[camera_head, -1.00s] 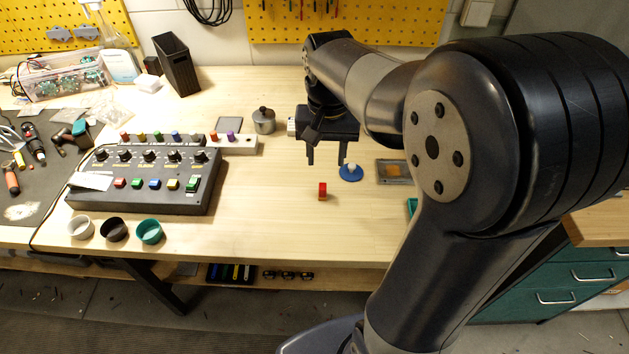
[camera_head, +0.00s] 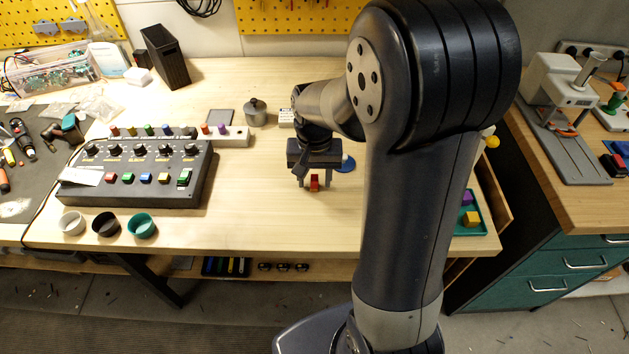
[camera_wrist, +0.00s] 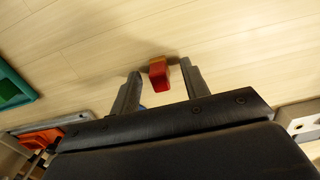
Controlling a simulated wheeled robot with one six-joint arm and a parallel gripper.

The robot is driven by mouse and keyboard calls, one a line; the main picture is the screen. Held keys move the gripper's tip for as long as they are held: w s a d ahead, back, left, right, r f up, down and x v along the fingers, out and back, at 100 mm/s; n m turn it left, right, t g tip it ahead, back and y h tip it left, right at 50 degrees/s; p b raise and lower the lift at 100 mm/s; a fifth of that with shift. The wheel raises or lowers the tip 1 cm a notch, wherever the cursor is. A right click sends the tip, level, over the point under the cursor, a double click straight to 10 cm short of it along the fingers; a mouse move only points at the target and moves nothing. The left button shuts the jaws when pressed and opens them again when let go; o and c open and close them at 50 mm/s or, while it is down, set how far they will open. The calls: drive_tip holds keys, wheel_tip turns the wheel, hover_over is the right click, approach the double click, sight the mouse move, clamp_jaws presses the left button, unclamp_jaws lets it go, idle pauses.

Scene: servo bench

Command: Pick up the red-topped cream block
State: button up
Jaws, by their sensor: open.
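The red-topped block (camera_head: 314,183) stands on the wooden bench, in the middle of the head view. Its red top shows; its lower part is hard to make out. My gripper (camera_head: 314,186) is over the block, with its fingers pointing down on either side of it. The jaws are open, and I cannot tell whether the right finger touches the block.
A blue disc (camera_head: 348,163) lies just behind my gripper, partly hidden. A control box (camera_head: 140,172) and several small cups, one teal (camera_head: 142,226), are to the left. A teal tray (camera_head: 484,225) with small blocks is at the right. The bench in front of the block is clear.

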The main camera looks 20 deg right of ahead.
sight(314, 177)
drive_tip(key=shift+c, duration=0.4)
clamp_jaws()
wheel_tip(314, 177, up, 10)
drive_tip(key=shift+r, duration=0.1)
drive_tip(key=c, duration=0.6)
unclamp_jaws()
clamp_jaws()
